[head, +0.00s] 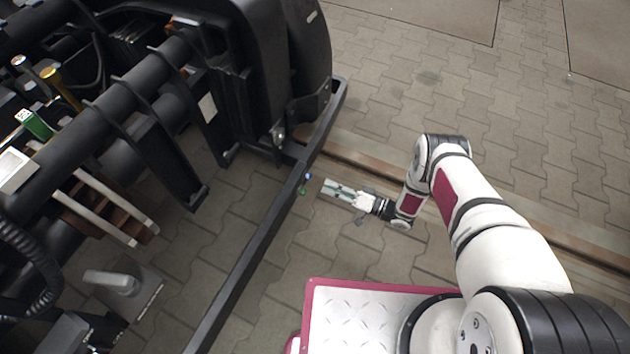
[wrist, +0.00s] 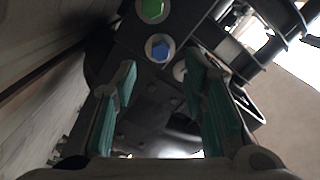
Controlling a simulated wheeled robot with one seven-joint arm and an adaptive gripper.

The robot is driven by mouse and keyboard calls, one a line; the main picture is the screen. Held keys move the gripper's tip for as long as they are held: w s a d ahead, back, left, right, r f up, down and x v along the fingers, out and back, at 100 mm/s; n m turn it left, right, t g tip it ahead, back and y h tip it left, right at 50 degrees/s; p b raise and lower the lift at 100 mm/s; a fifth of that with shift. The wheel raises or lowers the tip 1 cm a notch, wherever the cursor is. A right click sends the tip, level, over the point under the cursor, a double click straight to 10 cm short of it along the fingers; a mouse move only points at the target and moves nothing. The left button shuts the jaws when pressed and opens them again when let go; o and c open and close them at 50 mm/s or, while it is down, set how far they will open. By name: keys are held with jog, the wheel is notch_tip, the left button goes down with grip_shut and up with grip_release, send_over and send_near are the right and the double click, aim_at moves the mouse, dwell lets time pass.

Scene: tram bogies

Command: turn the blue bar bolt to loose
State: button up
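The blue bar bolt (wrist: 160,48) is a blue hex head on a pale round washer, set in the dark bar. It shows at the top middle of the wrist view, and as a tiny blue spot on the bar in the head view (head: 308,176). A green bolt (wrist: 152,10) sits just above it in the wrist view. My gripper (wrist: 162,80) is open, with its teal-padded fingers apart and nothing between them. In the head view my gripper (head: 325,187) points left toward the bar, a short gap from the bolts.
The long dark bar (head: 245,262) runs diagonally along the bogie's near side. The black bogie frame (head: 160,80) fills the upper left. A rail (head: 380,165) crosses the paving behind my arm. Open paving (head: 400,85) lies at upper right.

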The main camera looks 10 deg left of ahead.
aim_at(308, 176)
jog(key=b+x, duration=0.1)
jog(key=x, duration=0.5)
jog(key=shift+a, duration=0.4)
jog(key=shift+w, duration=0.1)
grip_shut()
